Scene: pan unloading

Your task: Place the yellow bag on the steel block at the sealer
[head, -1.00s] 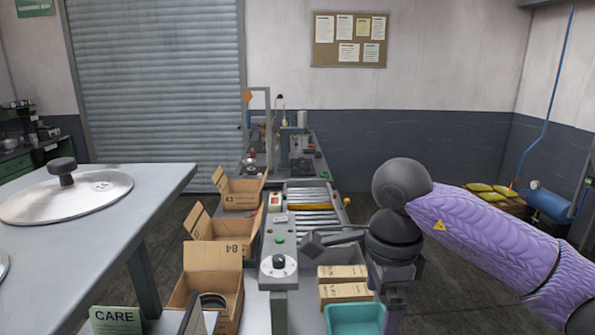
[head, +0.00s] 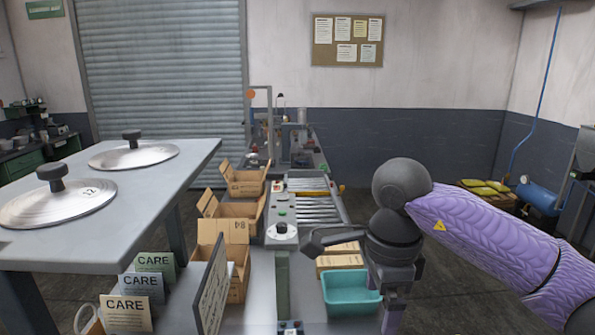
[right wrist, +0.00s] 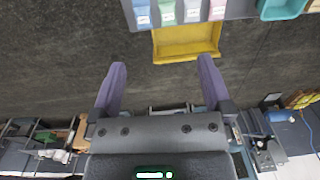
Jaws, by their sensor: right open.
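Yellow sack-like bags (head: 485,187) lie on a low wooden stand at the far right of the head view; I cannot tell whether one is the task's bag. Equipment that may include the sealer (head: 285,140) stands on the far bench, too small to make out. I cannot pick out the steel block. My right arm comes in from the right in the head view, its hand hanging down near a teal bin. In the right wrist view my right gripper (right wrist: 162,64) is open, its two purple fingers apart with nothing between them. My left gripper is out of view.
A table with round metal lids (head: 134,155) stands at left, CARE cards (head: 128,312) in front. Open cardboard boxes (head: 232,215) flank a roller conveyor (head: 310,207). The teal bin (head: 350,294) is near my right arm. A yellow tray (right wrist: 187,42) shows in the wrist view above dark floor.

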